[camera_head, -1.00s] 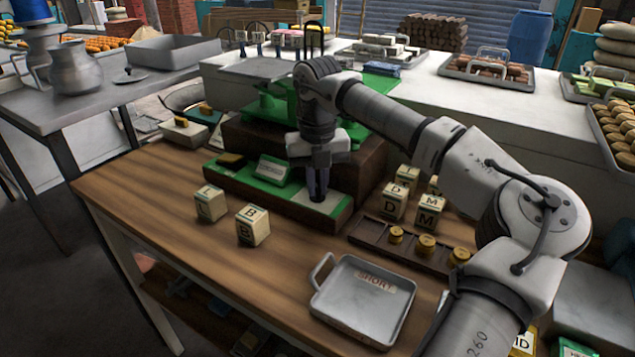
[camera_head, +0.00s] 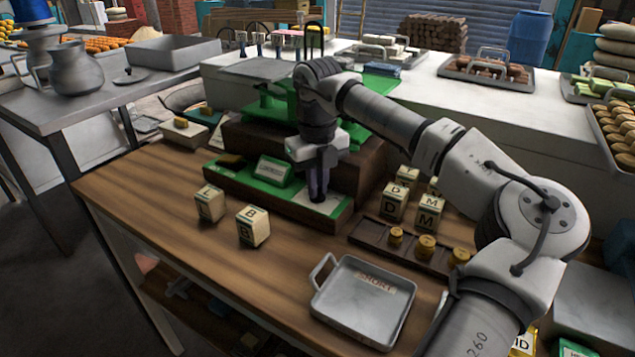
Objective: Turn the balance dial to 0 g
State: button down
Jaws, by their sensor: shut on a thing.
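The green balance (camera_head: 262,106) stands on a dark stepped block at the back of the wooden table. A green-topped ledge (camera_head: 235,182) runs along its front, with a pale panel (camera_head: 332,207) at the right end. My gripper (camera_head: 318,197) points down over this panel, its fingers closed together at it. The dial is hidden behind the fingers, so its reading cannot be seen. A small green sign block (camera_head: 272,170) stands on the ledge left of my gripper.
Lettered blocks stand left (camera_head: 209,204) and right (camera_head: 394,201) of the ledge. Brass weights (camera_head: 426,246) sit in a dark rack (camera_head: 372,235). A grey tray (camera_head: 345,317) lies at the table's front. Bare wood is free at the left.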

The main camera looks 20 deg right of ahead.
jog(key=c, duration=1.5)
grip_release()
